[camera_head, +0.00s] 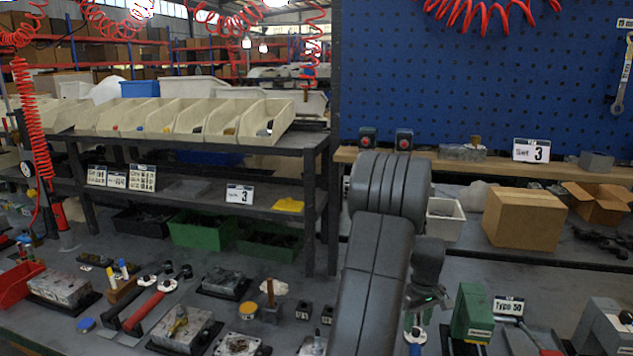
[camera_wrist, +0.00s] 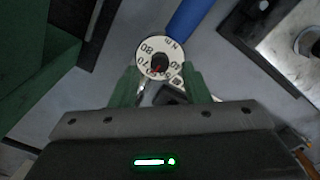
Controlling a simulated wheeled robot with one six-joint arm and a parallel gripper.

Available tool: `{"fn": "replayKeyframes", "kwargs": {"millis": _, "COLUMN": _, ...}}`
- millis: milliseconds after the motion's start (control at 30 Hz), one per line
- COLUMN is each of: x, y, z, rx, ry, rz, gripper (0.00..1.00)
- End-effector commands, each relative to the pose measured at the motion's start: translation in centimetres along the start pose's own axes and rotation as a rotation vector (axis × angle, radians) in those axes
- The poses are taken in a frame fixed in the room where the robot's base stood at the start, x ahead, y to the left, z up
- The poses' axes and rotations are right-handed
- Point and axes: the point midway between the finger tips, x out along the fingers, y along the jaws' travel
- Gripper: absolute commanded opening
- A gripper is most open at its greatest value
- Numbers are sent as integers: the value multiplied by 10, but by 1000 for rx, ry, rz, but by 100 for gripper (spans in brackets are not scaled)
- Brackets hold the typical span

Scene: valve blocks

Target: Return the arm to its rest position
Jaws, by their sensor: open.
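My arm (camera_head: 372,270) reaches down over the workbench in the head view, at right of centre. Its fingers are hard to make out there. In the wrist view my gripper (camera_wrist: 161,86) is open, its two green fingers apart. A round white dial (camera_wrist: 159,57) with black numbers and a blue handle (camera_wrist: 190,20) lies just beyond and between the fingertips. I cannot tell whether the fingers touch it. A white dial (camera_head: 415,336) also shows below my wrist in the head view.
A green block (camera_head: 473,312) stands right of my wrist; a metal block (camera_wrist: 283,45) is at right in the wrist view. Left are a grey valve block (camera_head: 187,328) and a red-handled tool (camera_head: 144,310). Behind are a shelf with bins (camera_head: 215,122) and a cardboard box (camera_head: 525,220).

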Motion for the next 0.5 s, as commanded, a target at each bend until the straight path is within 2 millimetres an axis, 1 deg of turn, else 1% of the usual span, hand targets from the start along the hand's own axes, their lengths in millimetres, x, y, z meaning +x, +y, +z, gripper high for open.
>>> {"fn": "replayKeyframes", "kwargs": {"millis": 67, "x": 17, "y": -1, "z": 1, "rx": 6, "ry": -4, "rz": -4, "gripper": 42}}
{"fn": "replayKeyframes", "kwargs": {"millis": 100, "x": 26, "y": -1, "z": 1, "rx": 40, "ry": -4, "rz": -3, "gripper": 42}}
{"fn": "replayKeyframes", "kwargs": {"millis": 500, "x": 24, "y": 0, "z": 0, "rx": 372, "ry": -6, "rz": 1, "gripper": 42}}
